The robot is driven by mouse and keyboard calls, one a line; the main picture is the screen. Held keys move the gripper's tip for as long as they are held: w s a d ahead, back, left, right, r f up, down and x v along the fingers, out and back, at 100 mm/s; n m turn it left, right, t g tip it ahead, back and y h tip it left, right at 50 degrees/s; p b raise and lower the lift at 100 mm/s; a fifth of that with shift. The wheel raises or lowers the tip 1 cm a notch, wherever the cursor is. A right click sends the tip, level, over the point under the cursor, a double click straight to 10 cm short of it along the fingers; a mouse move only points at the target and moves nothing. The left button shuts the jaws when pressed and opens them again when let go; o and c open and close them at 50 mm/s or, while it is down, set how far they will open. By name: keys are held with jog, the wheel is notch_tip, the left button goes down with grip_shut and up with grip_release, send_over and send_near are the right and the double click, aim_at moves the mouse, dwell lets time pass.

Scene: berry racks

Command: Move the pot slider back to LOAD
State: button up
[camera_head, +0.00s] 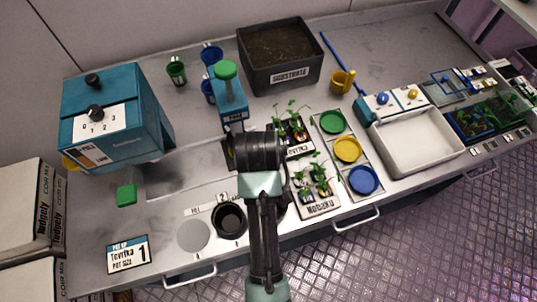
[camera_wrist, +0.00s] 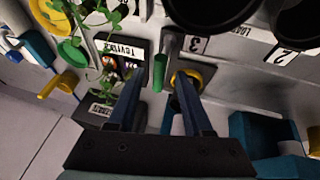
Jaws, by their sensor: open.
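In the wrist view, a slim green handle (camera_wrist: 159,72) stands on a grey post between the spread fingers of my gripper (camera_wrist: 157,95). I cannot tell for sure whether it belongs to the pot slider. A yellow-rimmed round part (camera_wrist: 186,80) is beside it, close to the right finger. A partly cut-off LOAD label (camera_wrist: 234,30) lies beyond, with plates marked 3 (camera_wrist: 195,44) and 2 (camera_wrist: 287,54). My gripper is open with nothing gripped. In the head view my arm covers the gripper and part of the track; a black round holder (camera_head: 229,220) shows beside the arm.
A blue dispenser (camera_head: 115,115) stands at the left, with a green block (camera_head: 126,195) in front. A green-topped blue press (camera_head: 228,95) is behind my arm. The substrate bin (camera_head: 318,55), seedling trays (camera_head: 318,207) and white basin (camera_head: 418,138) stand to the right.

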jog(key=shift+x, duration=2.7)
grip_shut()
